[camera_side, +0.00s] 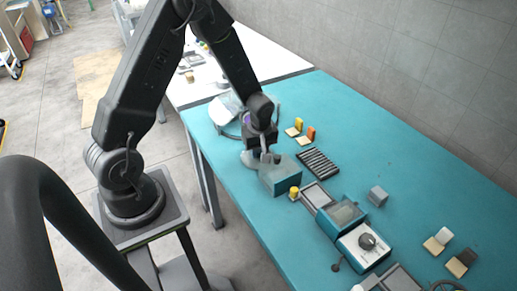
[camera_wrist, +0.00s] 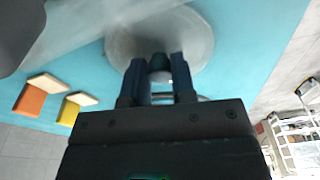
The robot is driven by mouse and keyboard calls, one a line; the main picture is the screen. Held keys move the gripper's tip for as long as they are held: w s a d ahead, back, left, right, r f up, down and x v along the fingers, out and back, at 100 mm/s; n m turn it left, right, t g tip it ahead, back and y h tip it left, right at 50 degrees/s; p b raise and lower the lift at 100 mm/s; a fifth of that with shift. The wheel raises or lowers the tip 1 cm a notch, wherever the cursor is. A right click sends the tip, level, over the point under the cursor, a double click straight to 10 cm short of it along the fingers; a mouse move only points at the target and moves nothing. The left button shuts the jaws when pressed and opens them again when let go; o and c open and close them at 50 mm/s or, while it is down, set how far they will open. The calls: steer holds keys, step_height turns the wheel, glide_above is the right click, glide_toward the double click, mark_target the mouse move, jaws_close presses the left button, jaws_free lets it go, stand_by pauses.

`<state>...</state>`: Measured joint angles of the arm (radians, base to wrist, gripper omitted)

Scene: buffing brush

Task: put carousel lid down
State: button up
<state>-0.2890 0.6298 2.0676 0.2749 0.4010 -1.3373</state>
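The carousel lid (camera_wrist: 202,42) looks like a round, grey, see-through disc with a small dark knob in its middle. In the wrist view it lies just beyond my fingertips, over the teal table. My gripper (camera_wrist: 160,72) has one finger on each side of the knob, with no clear gap, and looks shut on it. In the side view my gripper (camera_side: 266,156) points down at the table, and a grey round edge of the lid (camera_side: 249,160) shows to its left. I cannot tell whether the lid touches the table.
A teal box (camera_side: 281,178) stands close to the right of my gripper. A white ringed device (camera_side: 226,108) is behind it. Orange (camera_side: 311,133) and yellow (camera_side: 298,124) blocks with pale bases and a dark ribbed rack (camera_side: 318,162) lie to the right. The table's front edge is near.

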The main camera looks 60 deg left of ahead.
steer(key=o, duration=0.4)
steer(key=shift+o, duration=0.2)
step_height(320, 180, up, 12)
steer(key=d, duration=0.2)
steer(key=s+d+r+m+t, duration=0.2)
steer(key=s+d+r+m, duration=0.3)
steer(key=s+r+m, duration=0.3)
steer(key=s+d+r+m+t+h, duration=0.1)
steer(key=s+d+r+m+t, duration=0.2)
steer(key=s+d+r+m, duration=0.2)
steer(key=s+r+m, duration=0.2)
steer(key=s+r, duration=0.1)
steer(key=shift+d+r+m, duration=0.15)
steer(key=shift+d+m, duration=0.25)
steer(key=shift+s, duration=0.1)
